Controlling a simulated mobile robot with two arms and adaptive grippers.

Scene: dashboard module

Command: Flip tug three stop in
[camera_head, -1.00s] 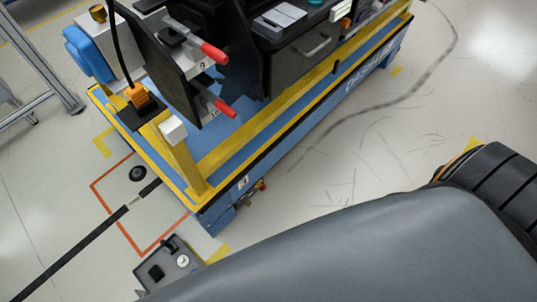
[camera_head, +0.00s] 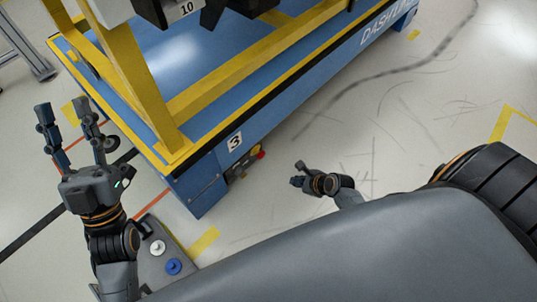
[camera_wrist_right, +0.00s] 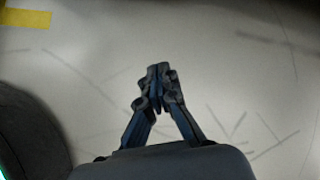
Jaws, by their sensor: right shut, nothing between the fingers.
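The blue tug with a yellow frame carries a "3" label (camera_head: 235,141) on its side in the head view; its blue body (camera_head: 205,180) sits low, close to the floor. A small red and yellow control (camera_head: 258,153) sits low on that side, right of the label. My right gripper (camera_head: 297,174) is to the right of the control and apart from it, above the floor. In the right wrist view the right gripper (camera_wrist_right: 158,72) has its fingertips together with nothing between them. My left gripper (camera_head: 64,106) is raised left of the tug, fingers spread and empty.
The yellow frame (camera_head: 165,100) rises above the tug's near end, with a dark "10" part (camera_head: 180,10) above. Scuffed floor (camera_head: 360,120) right of the tug is clear. A metal stand (camera_head: 30,55) is at upper left.

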